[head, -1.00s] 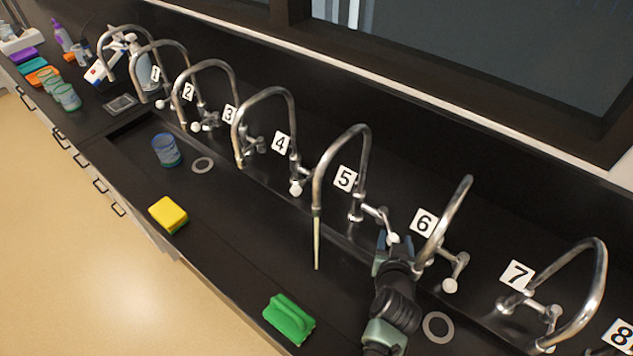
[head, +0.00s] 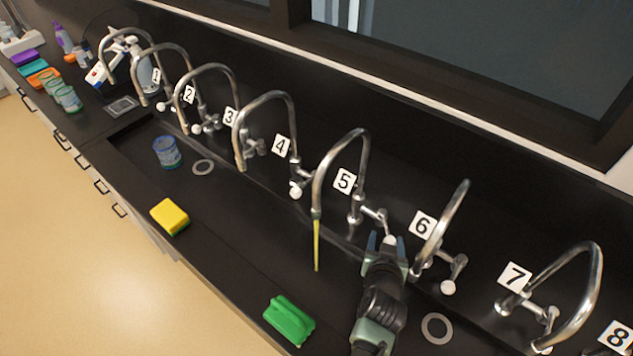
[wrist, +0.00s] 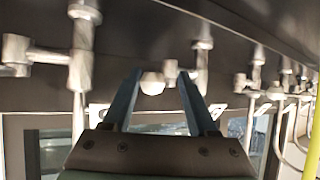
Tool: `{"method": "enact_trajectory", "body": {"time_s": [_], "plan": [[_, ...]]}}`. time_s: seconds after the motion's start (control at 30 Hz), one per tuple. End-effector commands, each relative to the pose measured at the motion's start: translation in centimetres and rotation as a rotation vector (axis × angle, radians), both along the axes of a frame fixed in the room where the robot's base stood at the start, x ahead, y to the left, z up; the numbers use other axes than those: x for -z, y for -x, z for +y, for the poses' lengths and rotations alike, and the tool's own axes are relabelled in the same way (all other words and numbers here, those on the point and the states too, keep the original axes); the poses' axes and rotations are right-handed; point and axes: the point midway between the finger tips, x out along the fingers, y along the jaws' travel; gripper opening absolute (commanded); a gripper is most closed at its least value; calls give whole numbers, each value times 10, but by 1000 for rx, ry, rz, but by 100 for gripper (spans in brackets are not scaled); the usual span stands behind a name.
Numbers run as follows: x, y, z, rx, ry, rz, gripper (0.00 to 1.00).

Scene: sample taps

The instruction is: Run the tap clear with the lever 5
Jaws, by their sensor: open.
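Tap 5 (head: 345,140) is a curved steel tap beside the label 5 (head: 344,181). A thin yellow stream (head: 316,245) falls from its spout into the sink; a yellow strand (wrist: 312,150) also shows at the right of the wrist view. Its lever (head: 374,213) points toward me and ends in a white knob (head: 389,240). My gripper (head: 385,243) is open at the knob. In the wrist view my gripper (wrist: 160,78) has one finger on each side of the white knob (wrist: 152,84), near the tips, with small gaps showing.
Tap 6 (head: 445,225) stands close to the right of my gripper. Tap 4 (head: 265,97) is to the left. A green brush (head: 289,319), a yellow sponge (head: 169,216) and a blue glass (head: 166,152) are along the sink.

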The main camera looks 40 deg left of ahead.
Motion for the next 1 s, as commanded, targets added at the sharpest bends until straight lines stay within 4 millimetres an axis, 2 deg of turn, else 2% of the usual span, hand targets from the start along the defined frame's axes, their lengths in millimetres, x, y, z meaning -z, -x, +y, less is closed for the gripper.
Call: {"method": "enact_trajectory", "body": {"time_s": [0.03, 0.37, 0.73, 1.0], "plan": [[-3, 4, 10, -9, 1, 2, 55], [-2, 19, 50, -8, 1, 2, 55], [-1, 16, 40, -2, -1, 0, 55], [-19, 39, 32, -2, -2, 4, 55]]}}
